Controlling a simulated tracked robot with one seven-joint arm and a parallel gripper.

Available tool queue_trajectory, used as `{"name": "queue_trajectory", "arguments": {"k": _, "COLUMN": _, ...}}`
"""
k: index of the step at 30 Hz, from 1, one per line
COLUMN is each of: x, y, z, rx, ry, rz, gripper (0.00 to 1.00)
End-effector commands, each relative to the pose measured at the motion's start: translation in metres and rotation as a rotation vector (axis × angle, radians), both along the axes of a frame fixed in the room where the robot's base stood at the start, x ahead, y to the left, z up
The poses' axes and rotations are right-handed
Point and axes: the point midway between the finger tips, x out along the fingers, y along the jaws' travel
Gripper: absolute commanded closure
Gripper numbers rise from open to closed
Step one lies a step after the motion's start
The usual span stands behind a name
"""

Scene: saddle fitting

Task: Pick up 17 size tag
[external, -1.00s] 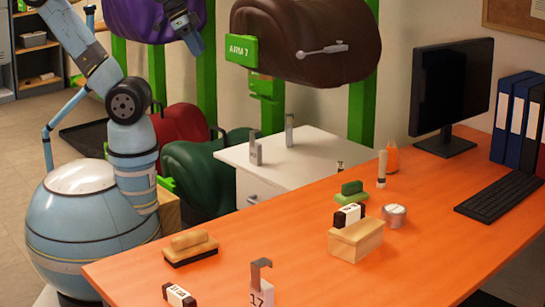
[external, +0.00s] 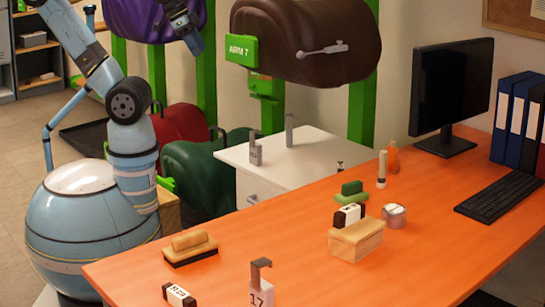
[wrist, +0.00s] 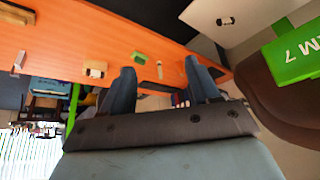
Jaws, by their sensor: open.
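The 17 size tag (external: 260,285) is a grey-white upright tag with a hooked top and a dark "17" on its face. It stands on the orange desk near the front edge, its lower part cut off by the picture's bottom. My gripper (external: 197,45) is high at the upper left, in front of the purple saddle and far from the tag. In the wrist view, the two fingers of my gripper (wrist: 161,85) are apart with nothing between them. I cannot make out the 17 tag for sure in the wrist view.
The orange desk (external: 300,250) holds a brush (external: 190,246), dark-ended blocks, a wooden box (external: 355,240), a round tin (external: 394,215), a keyboard and a monitor. Two other grey tags stand on the white cabinet (external: 310,155). A brown saddle (external: 310,35) hangs above it.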

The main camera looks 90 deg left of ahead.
Motion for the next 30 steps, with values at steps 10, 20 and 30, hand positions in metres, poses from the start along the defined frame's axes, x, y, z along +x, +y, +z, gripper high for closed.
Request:
{"name": "queue_trajectory", "arguments": {"k": 10, "x": 0.000, "y": 0.000, "z": 0.000, "rx": 0.000, "ry": 0.000, "rz": 0.000, "gripper": 0.38}}
{"name": "queue_trajectory", "arguments": {"k": 20, "x": 0.001, "y": -0.001, "z": 0.000, "rx": 0.000, "ry": -0.001, "rz": 0.001, "gripper": 0.31}}
{"name": "queue_trajectory", "arguments": {"k": 30, "x": 0.077, "y": -0.042, "z": -0.002, "rx": -0.058, "ry": -0.070, "rz": 0.062, "gripper": 0.31}}
